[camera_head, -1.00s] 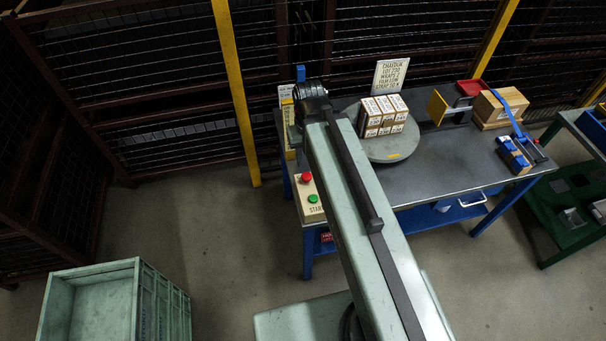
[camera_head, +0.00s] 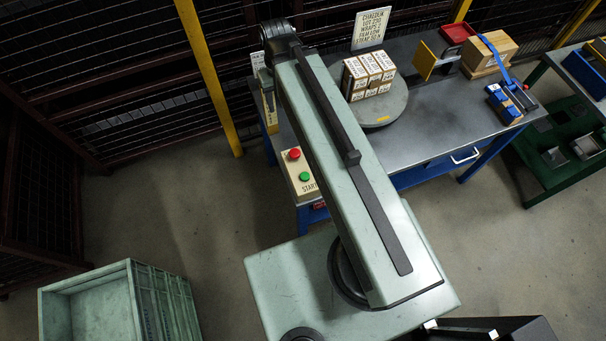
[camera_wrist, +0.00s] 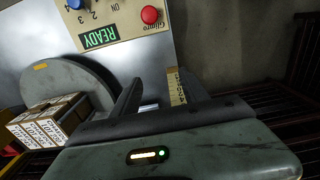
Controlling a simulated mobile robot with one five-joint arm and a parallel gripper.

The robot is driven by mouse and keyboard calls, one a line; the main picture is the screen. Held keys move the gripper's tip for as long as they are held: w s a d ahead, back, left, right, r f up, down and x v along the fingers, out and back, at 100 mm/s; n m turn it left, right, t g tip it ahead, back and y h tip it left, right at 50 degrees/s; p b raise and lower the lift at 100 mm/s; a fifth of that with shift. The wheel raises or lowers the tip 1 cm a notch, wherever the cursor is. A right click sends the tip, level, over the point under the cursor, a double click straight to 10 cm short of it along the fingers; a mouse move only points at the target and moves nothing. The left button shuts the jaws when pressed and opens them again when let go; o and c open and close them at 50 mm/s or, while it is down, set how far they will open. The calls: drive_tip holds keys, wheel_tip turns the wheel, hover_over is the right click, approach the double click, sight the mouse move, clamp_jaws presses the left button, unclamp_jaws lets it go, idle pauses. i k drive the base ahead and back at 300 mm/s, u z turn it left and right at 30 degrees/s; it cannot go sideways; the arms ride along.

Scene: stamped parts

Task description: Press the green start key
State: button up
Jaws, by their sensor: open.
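The green start key (camera_head: 305,176) is a round button on a cream control box at the left front corner of the workbench, just above the word START. A red button (camera_head: 294,154) sits behind it on the same box. My gripper (camera_wrist: 158,80) is open and empty in the wrist view, its two dark fingers apart. A cream panel with a lit green READY display (camera_wrist: 100,36), a red button and a blue knob lies beyond the fingers; the green key is not visible there.
Boxed cartons (camera_head: 369,73) stand on a grey turntable (camera_head: 388,107). A green crate (camera_head: 80,283) stands on the floor at lower left. Mesh fencing runs behind.

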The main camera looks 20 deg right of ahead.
sight(305, 176)
drive_tip(key=u, duration=0.4)
drive_tip(key=k, duration=1.35)
drive_tip(key=u, duration=0.6)
drive_tip(key=i, duration=0.65)
drive_tip(key=u, duration=0.35)
